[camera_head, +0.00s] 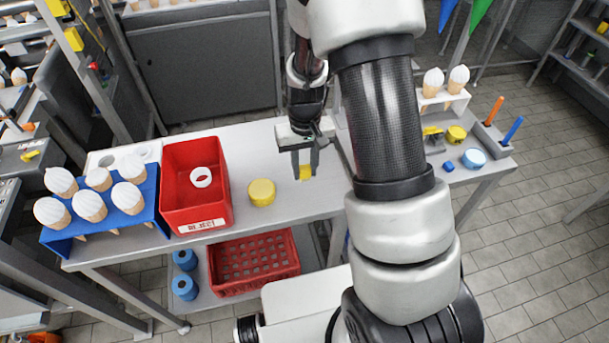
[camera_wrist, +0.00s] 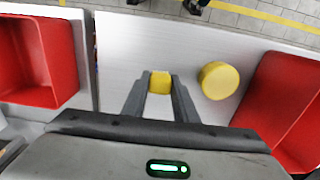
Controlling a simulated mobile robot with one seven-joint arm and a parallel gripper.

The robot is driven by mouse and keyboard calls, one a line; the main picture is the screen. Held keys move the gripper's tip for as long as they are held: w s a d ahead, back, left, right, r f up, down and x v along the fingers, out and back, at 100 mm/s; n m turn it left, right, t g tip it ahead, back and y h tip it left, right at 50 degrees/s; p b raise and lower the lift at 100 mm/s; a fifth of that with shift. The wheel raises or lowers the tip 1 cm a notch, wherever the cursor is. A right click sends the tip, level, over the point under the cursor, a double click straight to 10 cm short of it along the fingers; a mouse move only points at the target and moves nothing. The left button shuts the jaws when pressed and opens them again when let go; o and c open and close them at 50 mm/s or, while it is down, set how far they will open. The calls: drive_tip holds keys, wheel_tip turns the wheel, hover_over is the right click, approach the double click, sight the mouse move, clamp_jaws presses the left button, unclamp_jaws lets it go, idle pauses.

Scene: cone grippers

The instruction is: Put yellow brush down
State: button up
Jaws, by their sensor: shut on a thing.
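My gripper (camera_head: 305,174) is over the white table (camera_head: 237,160), fingers pointing down, and shut on a small yellow block-shaped thing, taken as the yellow brush (camera_head: 306,173). In the wrist view the brush (camera_wrist: 159,82) sits between the two grey fingertips (camera_wrist: 160,88); only its yellow end shows, no bristles. Whether it touches the table I cannot tell. A round yellow tub (camera_head: 262,192) stands on the table left of the gripper; it is on the right in the wrist view (camera_wrist: 218,80).
A red bin (camera_head: 195,222) holding a white ring (camera_head: 201,177) stands left of the tub. A blue rack (camera_head: 133,221) with several cones is farther left. Another red bin (camera_wrist: 38,60) shows left in the wrist view.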

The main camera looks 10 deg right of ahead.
sight(305, 177)
drive_tip(key=shift+f, duration=1.75)
drive_tip(key=shift+f, duration=0.2)
drive_tip(key=o, duration=1)
drive_tip(key=shift+c, duration=0.2)
